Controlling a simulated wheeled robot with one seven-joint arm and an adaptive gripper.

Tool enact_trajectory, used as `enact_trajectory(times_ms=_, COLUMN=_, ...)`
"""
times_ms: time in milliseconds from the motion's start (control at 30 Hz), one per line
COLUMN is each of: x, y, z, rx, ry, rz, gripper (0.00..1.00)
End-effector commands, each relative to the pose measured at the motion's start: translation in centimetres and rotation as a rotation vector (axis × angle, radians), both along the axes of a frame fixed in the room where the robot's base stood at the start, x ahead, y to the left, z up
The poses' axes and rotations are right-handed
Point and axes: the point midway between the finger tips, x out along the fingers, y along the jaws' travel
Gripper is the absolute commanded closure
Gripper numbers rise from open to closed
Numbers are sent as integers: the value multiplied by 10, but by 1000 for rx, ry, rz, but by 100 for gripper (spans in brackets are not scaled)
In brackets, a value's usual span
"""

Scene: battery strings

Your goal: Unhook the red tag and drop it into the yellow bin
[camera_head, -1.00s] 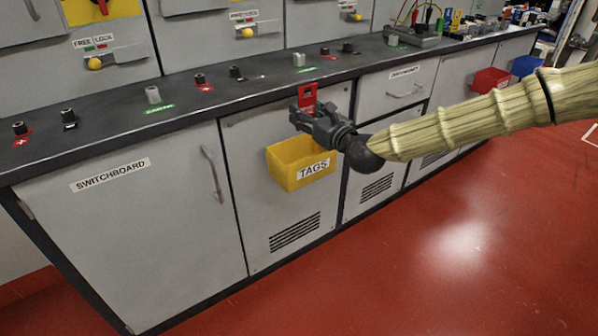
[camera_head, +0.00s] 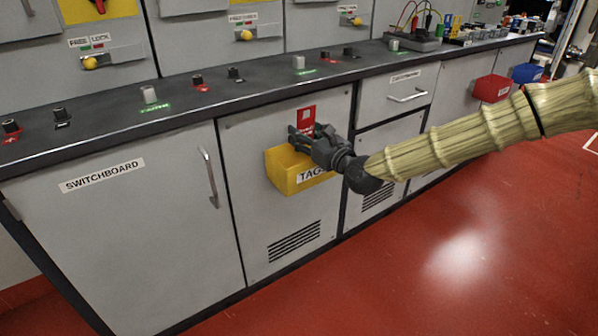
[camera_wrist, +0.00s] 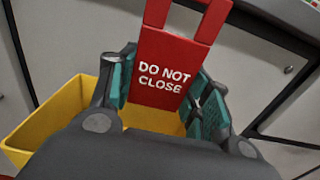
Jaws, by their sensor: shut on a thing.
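The red tag (camera_wrist: 172,62), lettered "DO NOT CLOSE", is between the finger pads of my gripper (camera_wrist: 160,98) in the wrist view, its top running out of that picture. In the head view the tag (camera_head: 306,116) shows upright just above my gripper (camera_head: 297,138), which is shut on it. The yellow bin (camera_head: 284,176), labelled "TAGS", is on the front of a grey cabinet. My gripper and the tag are over its opening and hide part of it. In the wrist view the bin (camera_wrist: 48,122) shows behind and below the fingers. I see no hook.
The dark countertop (camera_head: 120,122) runs above the cabinets, with several terminals and switches along it. A red bin (camera_head: 491,88) and a blue bin (camera_head: 527,73) are further right. A cabinet handle (camera_head: 208,177) juts out left of the yellow bin. The red floor in front is clear.

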Motion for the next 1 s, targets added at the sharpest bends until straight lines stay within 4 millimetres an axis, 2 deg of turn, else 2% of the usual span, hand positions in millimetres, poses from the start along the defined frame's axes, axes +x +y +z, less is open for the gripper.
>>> enact_trajectory(times_ms=233, x=0, y=0, z=0, rx=1, ry=-1, rz=0, gripper=76)
enact_trajectory(times_ms=267, x=0, y=0, z=0, rx=0, ry=-1, rz=0, gripper=48)
enact_trajectory(times_ms=367, x=0, y=0, z=0, rx=0, ry=-1, rz=0, gripper=30)
enact_trajectory(times_ms=400, x=0, y=0, z=0, rx=0, ry=-1, rz=0, gripper=27)
enact_trajectory(times_ms=767, x=-1, y=-1, z=0, rx=1, ry=-1, rz=0, gripper=27)
enact_trajectory(times_ms=1000, x=-17, y=-14, z=0, rx=2, ry=0, rz=-1, gripper=27)
